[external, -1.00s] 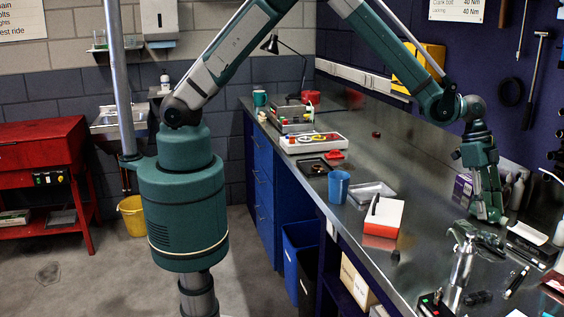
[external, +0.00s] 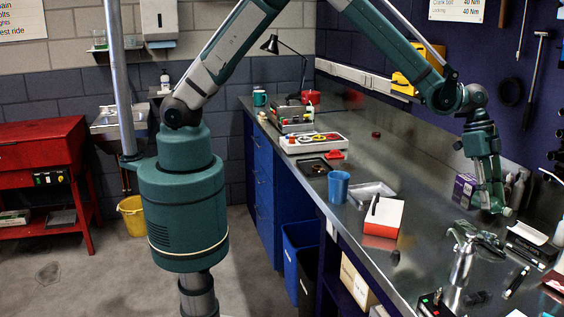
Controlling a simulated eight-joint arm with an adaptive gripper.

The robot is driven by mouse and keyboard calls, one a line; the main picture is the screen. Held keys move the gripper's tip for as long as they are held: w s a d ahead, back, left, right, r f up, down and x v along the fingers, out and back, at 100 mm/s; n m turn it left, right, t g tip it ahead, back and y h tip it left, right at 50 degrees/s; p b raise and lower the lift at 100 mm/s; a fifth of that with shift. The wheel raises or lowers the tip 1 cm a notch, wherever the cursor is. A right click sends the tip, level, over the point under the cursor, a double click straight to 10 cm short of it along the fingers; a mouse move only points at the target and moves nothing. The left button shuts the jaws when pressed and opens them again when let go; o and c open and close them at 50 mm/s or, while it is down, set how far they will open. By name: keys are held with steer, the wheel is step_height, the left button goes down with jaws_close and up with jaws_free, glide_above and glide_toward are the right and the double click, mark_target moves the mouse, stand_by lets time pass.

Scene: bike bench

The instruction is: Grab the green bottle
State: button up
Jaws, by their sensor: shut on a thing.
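My gripper (external: 488,200) points down just above the far right part of the metal bench, in front of a purple box. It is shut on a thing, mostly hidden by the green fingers. A small pale-green end (external: 507,211) shows at the right fingertip; it looks like part of the green bottle, though its full shape cannot be made out. No other green bottle shows clearly on the bench.
A red-and-white box (external: 384,217) and blue cup (external: 338,187) stand left. The bench between is mostly clear.

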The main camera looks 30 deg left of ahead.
steer(key=shift+r, duration=3.4)
